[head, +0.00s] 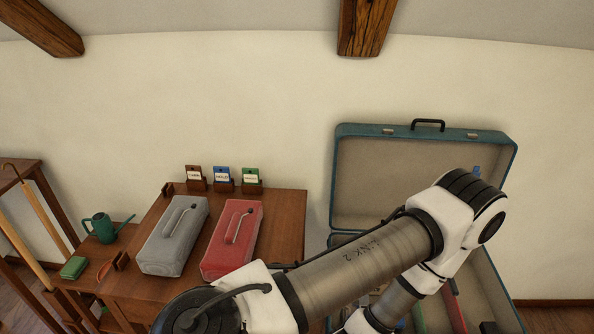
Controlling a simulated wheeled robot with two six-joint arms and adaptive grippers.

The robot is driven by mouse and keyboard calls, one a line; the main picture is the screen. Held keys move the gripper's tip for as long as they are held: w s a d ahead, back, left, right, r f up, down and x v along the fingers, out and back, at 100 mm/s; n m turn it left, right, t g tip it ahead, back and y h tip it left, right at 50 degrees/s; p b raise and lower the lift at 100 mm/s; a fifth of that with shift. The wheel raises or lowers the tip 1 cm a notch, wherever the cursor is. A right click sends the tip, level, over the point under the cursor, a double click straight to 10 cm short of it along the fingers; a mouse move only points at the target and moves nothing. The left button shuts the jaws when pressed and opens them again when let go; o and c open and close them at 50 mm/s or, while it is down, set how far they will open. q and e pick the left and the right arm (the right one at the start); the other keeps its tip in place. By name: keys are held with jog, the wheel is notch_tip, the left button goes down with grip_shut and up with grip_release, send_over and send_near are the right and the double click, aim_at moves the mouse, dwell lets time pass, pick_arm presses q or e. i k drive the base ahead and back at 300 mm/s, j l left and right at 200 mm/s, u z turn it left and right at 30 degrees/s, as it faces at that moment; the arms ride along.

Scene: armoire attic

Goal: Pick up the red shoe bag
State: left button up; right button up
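One of my arms crosses the lower middle of the head view and bends at upper right. Neither of my grippers can be made out.
An open teal suitcase (342,180) stands at right, its inside largely hidden by my arm. Several small labelled card holders (222,178) stand at the table's back edge. A green watering can (99,227) and a green box (74,268) are at left.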

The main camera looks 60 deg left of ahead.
aim_at(231, 246)
jog(key=u, duration=2.5)
jog(key=k+l, duration=0.2)
jog(key=l, duration=0.2)
